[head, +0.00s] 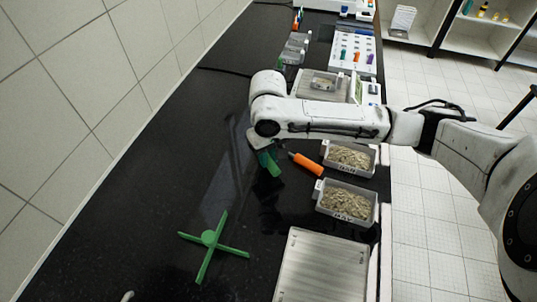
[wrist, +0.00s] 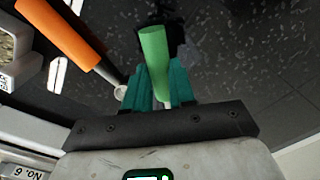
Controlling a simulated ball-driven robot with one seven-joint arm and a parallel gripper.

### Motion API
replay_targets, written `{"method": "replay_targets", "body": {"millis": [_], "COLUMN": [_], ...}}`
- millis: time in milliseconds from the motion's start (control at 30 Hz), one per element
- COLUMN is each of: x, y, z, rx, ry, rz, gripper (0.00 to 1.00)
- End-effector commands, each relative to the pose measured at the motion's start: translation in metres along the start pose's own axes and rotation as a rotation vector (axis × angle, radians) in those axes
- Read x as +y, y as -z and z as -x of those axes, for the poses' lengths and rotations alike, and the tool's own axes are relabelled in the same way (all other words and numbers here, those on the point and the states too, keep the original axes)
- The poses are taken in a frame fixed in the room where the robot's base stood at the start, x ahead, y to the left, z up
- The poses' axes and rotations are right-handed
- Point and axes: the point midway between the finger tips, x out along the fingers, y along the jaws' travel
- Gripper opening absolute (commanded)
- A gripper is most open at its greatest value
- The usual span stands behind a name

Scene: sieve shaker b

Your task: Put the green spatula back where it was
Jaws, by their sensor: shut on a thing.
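My gripper (head: 266,158) is low over the black bench, in the middle of the head view. Its teal fingers (wrist: 160,88) are shut on the green spatula (wrist: 155,55), whose thick round handle shows between them in the wrist view. In the head view a small part of the green spatula (head: 274,169) shows below the fingers. Its other end is hidden, and I cannot tell whether it touches the bench.
An orange-handled tool (head: 306,164) lies just right of my gripper, also in the wrist view (wrist: 62,32). Two grain trays (head: 349,157) (head: 345,202) stand at right. A green cross (head: 208,238) and a grey plate (head: 322,268) are nearer. Bench (head: 150,200) at left is clear.

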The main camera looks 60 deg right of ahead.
Motion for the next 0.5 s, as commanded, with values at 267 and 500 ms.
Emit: {"method": "replay_targets", "body": {"millis": [267, 500], "x": [0.0, 0.0], "y": [-0.0001, -0.0001], "z": [-0.0059, -0.0088], "rx": [-0.001, -0.001], "ry": [0.0, 0.0], "rz": [0.0, 0.0], "gripper": [0.0, 0.27]}}
